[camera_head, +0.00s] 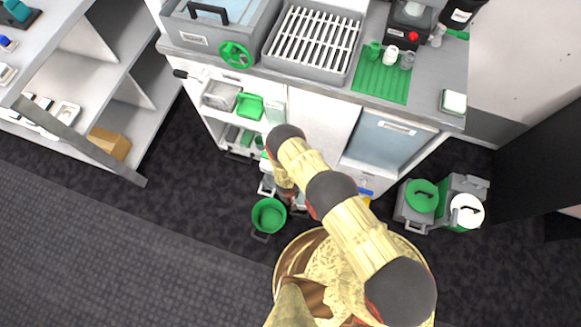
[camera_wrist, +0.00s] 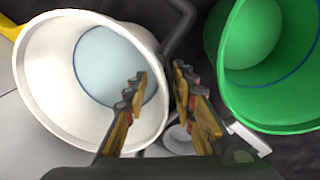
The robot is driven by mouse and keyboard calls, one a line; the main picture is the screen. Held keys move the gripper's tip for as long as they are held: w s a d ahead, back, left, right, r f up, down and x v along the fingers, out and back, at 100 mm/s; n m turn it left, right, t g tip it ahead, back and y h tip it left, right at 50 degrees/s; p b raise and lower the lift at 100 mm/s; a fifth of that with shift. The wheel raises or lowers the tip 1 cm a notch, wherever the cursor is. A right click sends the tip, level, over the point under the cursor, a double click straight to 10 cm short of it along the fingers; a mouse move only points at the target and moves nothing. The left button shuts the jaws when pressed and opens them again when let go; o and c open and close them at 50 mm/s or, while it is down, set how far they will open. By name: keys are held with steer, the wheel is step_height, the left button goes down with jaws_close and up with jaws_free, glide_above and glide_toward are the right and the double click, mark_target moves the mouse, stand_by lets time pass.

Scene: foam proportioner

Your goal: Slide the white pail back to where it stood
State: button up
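The white pail (camera_wrist: 50,95) fills the left of the wrist view, its wide mouth facing the camera and a pale bluish inside showing. My gripper (camera_wrist: 160,75) has its two fingers apart at the pail's right rim. The left finger overlaps the pail's mouth and the right finger is outside the rim, with a gap between them. Whether either finger touches the rim I cannot tell. In the head view my arm hides the gripper and most or all of the pail.
A green pail (camera_wrist: 235,95) stands close on the right in the wrist view; it also shows on the dark floor in the head view (camera_head: 268,215). A cabinet with open shelves (camera_head: 230,105) stands behind. Grey bins with green and white lids (camera_head: 408,208) stand at the right.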

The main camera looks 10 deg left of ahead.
steer(key=shift+f, duration=0.45)
steer(key=c, duration=0.3)
jaws_close()
stand_by(0.8)
